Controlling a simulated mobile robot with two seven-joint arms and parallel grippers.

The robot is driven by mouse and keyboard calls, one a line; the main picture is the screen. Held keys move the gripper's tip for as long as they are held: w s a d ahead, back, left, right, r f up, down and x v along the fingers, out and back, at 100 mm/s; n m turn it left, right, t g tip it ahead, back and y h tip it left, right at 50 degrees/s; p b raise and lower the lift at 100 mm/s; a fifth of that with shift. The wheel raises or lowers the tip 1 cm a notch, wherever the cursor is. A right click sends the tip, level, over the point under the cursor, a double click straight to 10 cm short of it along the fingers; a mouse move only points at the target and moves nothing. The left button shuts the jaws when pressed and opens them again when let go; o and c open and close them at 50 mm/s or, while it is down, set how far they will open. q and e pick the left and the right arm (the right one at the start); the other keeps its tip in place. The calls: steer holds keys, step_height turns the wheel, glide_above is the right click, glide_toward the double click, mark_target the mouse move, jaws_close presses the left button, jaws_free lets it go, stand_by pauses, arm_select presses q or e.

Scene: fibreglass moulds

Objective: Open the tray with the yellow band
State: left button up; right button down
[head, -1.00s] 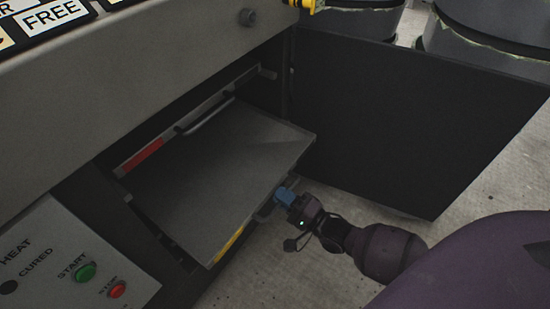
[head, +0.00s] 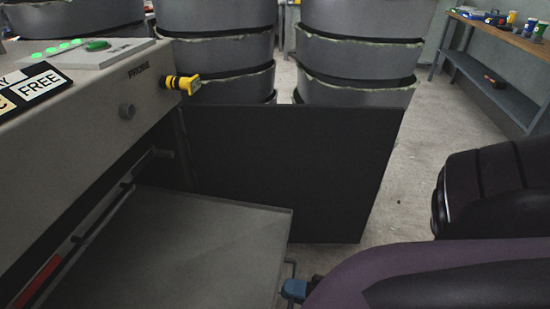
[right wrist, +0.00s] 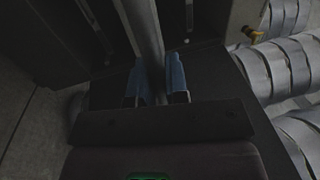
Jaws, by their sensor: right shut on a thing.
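The pulled-out tray (head: 205,240) is a flat grey sheet sticking out of the dark cabinet at the lower left of the head view. Its yellow band is outside the head view now. The tray's handle (head: 290,268) shows in part at its front edge. My right gripper (head: 293,290) has blue fingertips at that handle, partly cut off by the picture's bottom edge. In the right wrist view its blue fingers (right wrist: 158,85) stand either side of a grey bar and are shut on it. My left gripper is not in view.
A red-banded tray (head: 38,280) sits inside the cabinet. The dark open door (head: 290,165) stands beyond the pulled-out tray. A yellow-and-black part (head: 182,84) juts from the machine. Stacked grey cylinders (head: 360,50) stand behind. Floor (head: 415,165) is clear towards the workbench (head: 500,85).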

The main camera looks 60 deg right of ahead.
steer(key=shift+s+d+f, duration=0.1)
steer(key=shift+s, duration=0.9)
steer(key=c, duration=1.1)
jaws_free()
steer(key=shift+w, duration=0.1)
steer(key=shift+c, duration=0.2)
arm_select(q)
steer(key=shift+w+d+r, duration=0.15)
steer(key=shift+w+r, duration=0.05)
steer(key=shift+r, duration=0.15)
arm_select(e)
steer(key=v, duration=1)
steer(key=shift+s, duration=0.4)
